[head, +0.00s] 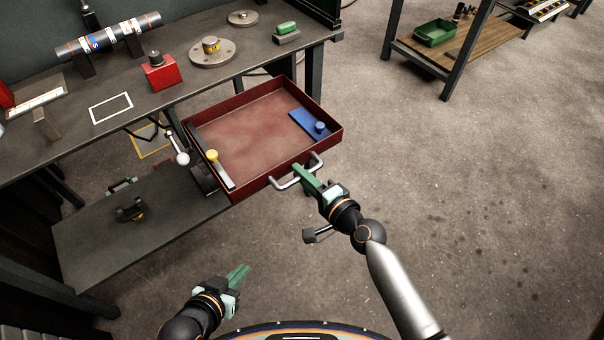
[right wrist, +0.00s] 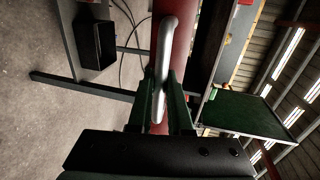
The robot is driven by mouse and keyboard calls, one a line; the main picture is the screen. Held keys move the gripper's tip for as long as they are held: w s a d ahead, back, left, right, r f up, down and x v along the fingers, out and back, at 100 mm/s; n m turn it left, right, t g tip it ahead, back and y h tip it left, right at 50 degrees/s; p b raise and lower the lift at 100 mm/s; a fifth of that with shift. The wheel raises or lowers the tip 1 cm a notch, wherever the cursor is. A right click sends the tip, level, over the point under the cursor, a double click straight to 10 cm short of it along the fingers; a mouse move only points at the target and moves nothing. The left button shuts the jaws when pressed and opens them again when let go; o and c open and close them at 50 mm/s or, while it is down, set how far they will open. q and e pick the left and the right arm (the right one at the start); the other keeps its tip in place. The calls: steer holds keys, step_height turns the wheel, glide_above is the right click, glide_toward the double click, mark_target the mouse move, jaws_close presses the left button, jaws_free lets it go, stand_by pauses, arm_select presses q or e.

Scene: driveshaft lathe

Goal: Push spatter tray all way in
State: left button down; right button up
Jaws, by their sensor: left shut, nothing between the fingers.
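The red spatter tray (head: 250,125) sticks out from under the front edge of the workbench in the head view. Its grey bar handle (head: 284,185) is on the near wall, and the handle also shows in the right wrist view (right wrist: 165,50). My right gripper (head: 300,170) is at the middle of the handle. In the right wrist view its green fingers (right wrist: 168,95) lie on both sides of the bar and look closed on it. My left gripper (head: 240,274) is shut and empty, low in the head view, well apart from the tray.
A white-ended lever (head: 181,157) stands close to the tray's left side. The workbench top (head: 165,100) carries a shaft and several parts. Floor to the right is clear.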

arm_select(q)
steer(key=shift+w, duration=0.15)
arm_select(e)
jaws_close()
stand_by(0.4)
steer(key=shift+w, duration=0.1)
stand_by(0.5)
